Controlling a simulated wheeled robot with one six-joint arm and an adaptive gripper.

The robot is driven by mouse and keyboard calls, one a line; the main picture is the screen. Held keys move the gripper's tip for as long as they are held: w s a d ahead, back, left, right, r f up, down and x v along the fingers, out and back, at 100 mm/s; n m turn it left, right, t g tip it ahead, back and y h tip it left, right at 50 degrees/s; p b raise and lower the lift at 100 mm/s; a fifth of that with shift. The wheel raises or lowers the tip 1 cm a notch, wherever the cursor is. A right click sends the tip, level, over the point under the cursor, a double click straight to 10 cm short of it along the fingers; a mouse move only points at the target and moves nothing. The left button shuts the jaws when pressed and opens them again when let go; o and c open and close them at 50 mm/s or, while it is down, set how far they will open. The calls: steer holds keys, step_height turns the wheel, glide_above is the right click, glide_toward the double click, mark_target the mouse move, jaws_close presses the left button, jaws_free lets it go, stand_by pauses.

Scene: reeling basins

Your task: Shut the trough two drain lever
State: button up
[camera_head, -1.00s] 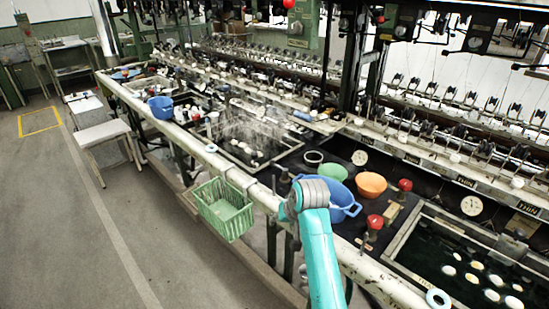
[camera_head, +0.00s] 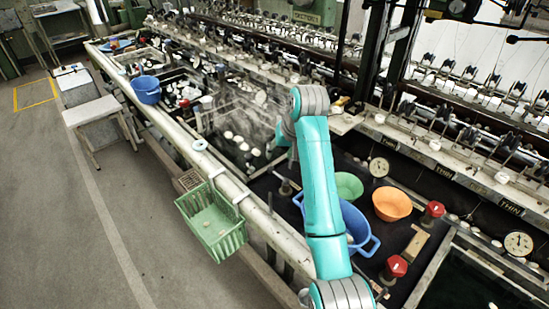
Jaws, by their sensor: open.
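My teal arm reaches up from the bottom centre over the black counter, with its wrist bent down beside the steaming trough (camera_head: 262,165). My gripper does not show; the arm hides that spot. A small grey upright fitting (camera_head: 285,187) stands on the counter just below the wrist. I cannot tell whether it is a lever. Two red-knobbed fittings, one farther (camera_head: 433,209) and one nearer (camera_head: 396,266), stand at the left edge of the right-hand trough (camera_head: 425,285). No drain lever can be made out for certain, and no trough number is readable.
A blue basin (camera_head: 364,243), partly behind my arm, a green bowl (camera_head: 347,185) and an orange bowl (camera_head: 392,204) crowd the counter. A green basket (camera_head: 213,225) hangs on the front rail (camera_head: 262,219). The floor at left is clear around a white-topped stool (camera_head: 92,114).

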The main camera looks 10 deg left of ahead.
mark_target(272, 168)
steer(key=x, duration=1)
steer(key=shift+w+a+f, duration=0.1)
steer(key=shift+f, duration=0.15)
jaws_close()
